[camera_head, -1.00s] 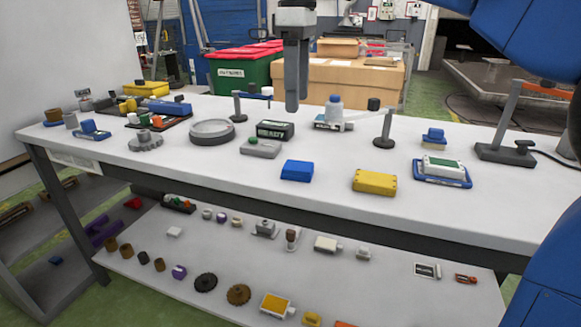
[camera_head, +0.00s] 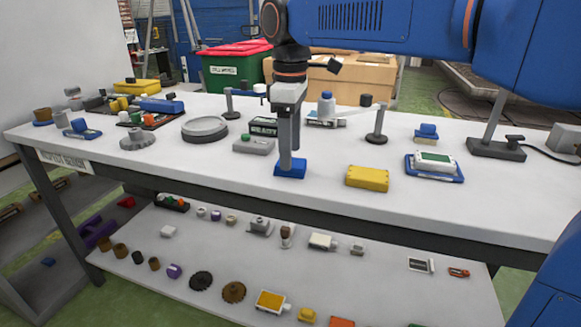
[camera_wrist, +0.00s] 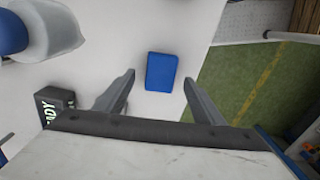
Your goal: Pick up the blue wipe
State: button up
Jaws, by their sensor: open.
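The blue wipe (camera_head: 291,171) is a small flat blue block on the white table (camera_head: 330,210), close to its front edge. My gripper (camera_head: 288,160) points down over the wipe and covers part of it in the head view. In the wrist view my gripper (camera_wrist: 159,79) is open, with one finger to each side. The wipe (camera_wrist: 161,71) shows whole between and beyond the fingertips, with bare table between it and each finger. The remaining height above the wipe is hard to tell.
A yellow box (camera_head: 367,177) lies to the right of the wipe. A grey button unit (camera_head: 254,144) and a dark READY box (camera_head: 264,124) stand behind it to the left. A thin post stand (camera_head: 378,125) is further back right. The table ends just in front of the wipe.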

jog(key=shift+f, duration=1.35)
jog(key=shift+c, duration=0.4)
jog(key=c, duration=1.1)
jog(key=shift+o, duration=0.2)
notch_tip(320, 180, up, 10)
jog(key=shift+o, duration=0.4)
